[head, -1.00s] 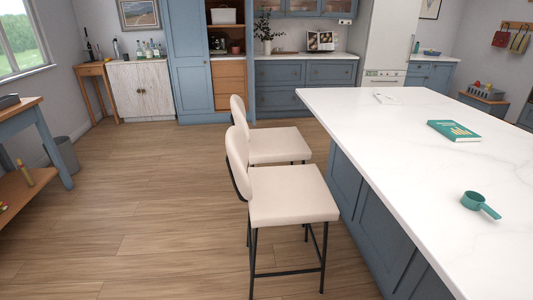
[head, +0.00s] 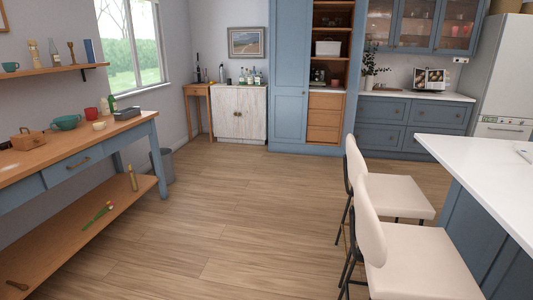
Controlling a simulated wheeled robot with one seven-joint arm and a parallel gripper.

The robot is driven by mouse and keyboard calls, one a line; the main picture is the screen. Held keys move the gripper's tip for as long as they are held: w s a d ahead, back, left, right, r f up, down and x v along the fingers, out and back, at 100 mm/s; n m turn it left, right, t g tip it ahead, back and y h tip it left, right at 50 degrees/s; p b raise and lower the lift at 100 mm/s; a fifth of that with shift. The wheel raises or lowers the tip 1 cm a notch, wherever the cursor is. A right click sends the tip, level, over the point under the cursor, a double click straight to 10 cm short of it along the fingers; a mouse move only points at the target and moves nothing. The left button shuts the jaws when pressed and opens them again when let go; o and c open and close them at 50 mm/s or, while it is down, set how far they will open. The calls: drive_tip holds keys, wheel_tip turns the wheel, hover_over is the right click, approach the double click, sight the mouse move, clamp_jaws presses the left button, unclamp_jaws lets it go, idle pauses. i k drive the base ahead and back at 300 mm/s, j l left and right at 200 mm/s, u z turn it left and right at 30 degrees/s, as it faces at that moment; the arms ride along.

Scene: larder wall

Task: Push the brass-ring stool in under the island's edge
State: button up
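Two stools with cream seats, cream backrests and dark legs stand along the left side of the island (head: 480,156), which has a white top and blue panels. The far stool (head: 396,196) has its backrest to the left and its seat toward the island. A thin yellowish line shows by its legs; I cannot tell if it is a brass ring. The near stool (head: 428,262) is cut off by the bottom edge, so its lower legs are hidden. Both seats stick out from the island; I cannot tell how much lies under its edge. My gripper is not in view.
Wide clear wooden floor (head: 235,225) lies left of the stools. A blue side table (head: 100,158) with a lower shelf stands at the left, with a grey bin (head: 165,166) behind it. A white cabinet (head: 238,114) and blue cupboards (head: 412,120) line the back wall.

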sight(396, 195)
drive_tip(key=i+j+u, duration=0.1)
drive_tip(key=i+u, duration=0.35)
drive_tip(key=i, duration=1.5)
drive_tip(key=i+j+z, duration=0.15)
drive_tip(key=i+z, duration=0.25)
drive_tip(key=i, duration=0.15)
drive_tip(key=i+j+z, duration=0.4)
drive_tip(key=i, duration=0.15)
drive_tip(key=i+j+z, duration=0.8)
drive_tip(key=i+j, duration=0.1)
drive_tip(key=j, duration=0.05)
